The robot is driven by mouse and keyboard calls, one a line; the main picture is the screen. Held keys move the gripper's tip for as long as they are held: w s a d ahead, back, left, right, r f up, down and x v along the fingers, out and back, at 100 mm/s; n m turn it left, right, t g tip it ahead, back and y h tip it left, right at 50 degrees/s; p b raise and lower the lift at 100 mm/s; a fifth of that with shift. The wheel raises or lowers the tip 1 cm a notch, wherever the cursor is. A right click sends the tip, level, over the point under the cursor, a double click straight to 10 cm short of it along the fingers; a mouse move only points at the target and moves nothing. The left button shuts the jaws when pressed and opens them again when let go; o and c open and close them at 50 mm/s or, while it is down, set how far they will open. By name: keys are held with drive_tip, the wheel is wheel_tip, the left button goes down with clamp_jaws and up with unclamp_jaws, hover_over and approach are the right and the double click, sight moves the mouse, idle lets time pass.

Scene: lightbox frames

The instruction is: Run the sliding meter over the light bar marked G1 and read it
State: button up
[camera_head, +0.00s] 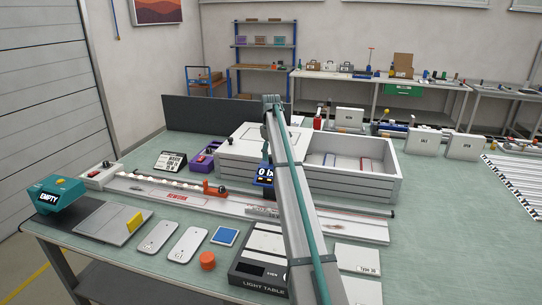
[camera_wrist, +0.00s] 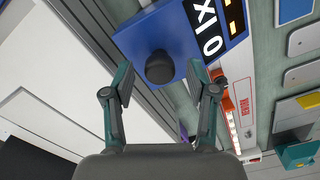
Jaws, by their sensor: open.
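The sliding meter is a blue box (camera_head: 264,176) with a dark display reading 0 lx, standing over the long pale rail (camera_head: 337,222) in the head view. In the wrist view the blue meter (camera_wrist: 193,45) fills the upper middle, with a round dark knob (camera_wrist: 160,67) on it. My gripper (camera_wrist: 160,83) is open; its fingertips stand either side of the knob, with gaps visible. A bar with a row of small white lights (camera_head: 150,187) lies along the rail's left part. I cannot read a G1 mark. My arm hides part of the rail.
An orange-red block (camera_head: 214,189) sits on the rail left of the meter. A white open box (camera_head: 350,184) stands behind the rail. In front lie pale panels (camera_head: 188,244), an orange cylinder (camera_head: 207,261) and a light table (camera_head: 262,284). A teal EMPTY device (camera_head: 55,196) stands at left.

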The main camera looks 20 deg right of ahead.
drive_tip(key=shift+f, duration=0.9)
clamp_jaws()
